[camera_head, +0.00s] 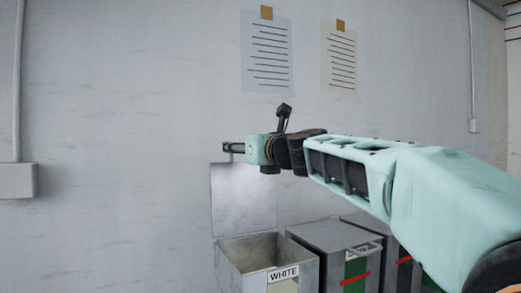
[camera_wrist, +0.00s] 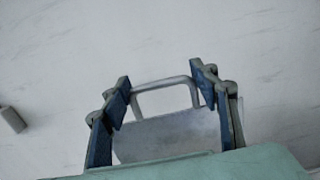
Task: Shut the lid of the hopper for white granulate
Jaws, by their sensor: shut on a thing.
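The hopper for white granulate (camera_head: 285,272) is a grey metal bin with a "WHITE" label at the bottom of the head view. Its lid (camera_head: 243,200) stands open, upright against the wall behind the bin; it also shows in the wrist view (camera_wrist: 170,135). The lid's bar handle (camera_wrist: 160,84) lies between the fingers of my gripper (camera_wrist: 160,74). My gripper (camera_head: 230,148) is at the lid's top edge, shut on the handle, one finger at each end. In the head view the handle is hard to make out.
A second grey hopper (camera_head: 330,236) with a closed lid and a green-and-red front stands right of the white one; another is beyond it, partly behind my arm. Two paper sheets (camera_head: 267,55) hang on the wall. A grey box (camera_head: 18,181) with conduit is at left.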

